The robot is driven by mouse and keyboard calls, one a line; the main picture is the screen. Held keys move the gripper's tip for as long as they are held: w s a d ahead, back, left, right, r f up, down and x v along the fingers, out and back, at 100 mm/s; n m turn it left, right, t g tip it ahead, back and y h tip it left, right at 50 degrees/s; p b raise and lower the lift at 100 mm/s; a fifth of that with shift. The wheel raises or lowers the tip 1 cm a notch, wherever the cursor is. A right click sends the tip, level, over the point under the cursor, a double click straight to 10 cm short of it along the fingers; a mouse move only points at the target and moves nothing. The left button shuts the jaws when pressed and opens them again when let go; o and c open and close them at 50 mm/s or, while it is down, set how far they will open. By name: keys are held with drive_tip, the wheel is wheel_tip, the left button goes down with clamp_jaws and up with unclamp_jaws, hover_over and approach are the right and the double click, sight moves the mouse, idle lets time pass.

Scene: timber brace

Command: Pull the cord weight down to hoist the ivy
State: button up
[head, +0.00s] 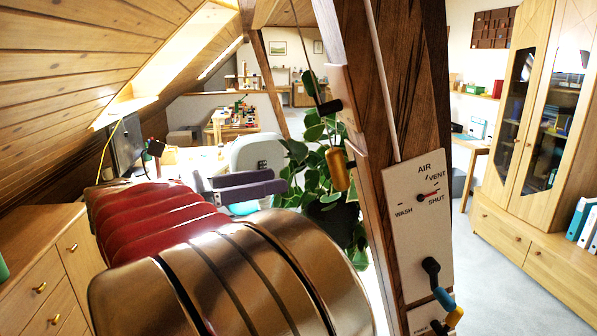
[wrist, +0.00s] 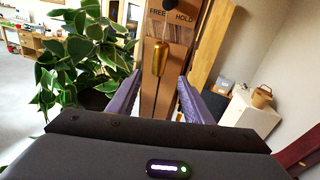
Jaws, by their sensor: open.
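The cord weight (head: 337,169) is a yellow-orange cylinder hanging beside the timber brace (head: 372,130) in the head view. A thin cord (head: 297,40) runs from above to a black fitting on the brace, above the weight. The ivy (head: 317,192) is a leafy plant behind the weight; it also fills the left of the wrist view (wrist: 75,65). My gripper (head: 281,184) is open and empty, its purple fingers left of the weight and apart from it. In the wrist view the weight (wrist: 160,57) hangs ahead, lined up between the fingertips (wrist: 160,84).
A white AIR panel (head: 418,215) with a dial and a dark lever is on the brace's right face. A FREE/HOLD plate (wrist: 171,18) is above the weight in the wrist view. A wooden cabinet (head: 540,130) stands right, drawers (head: 45,270) left.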

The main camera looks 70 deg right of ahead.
sight(331, 171)
drive_tip(key=shift+x, duration=6.9)
drive_tip(key=shift+c, duration=0.3)
drive_tip(key=shift+f, duration=0.1)
clamp_jaws()
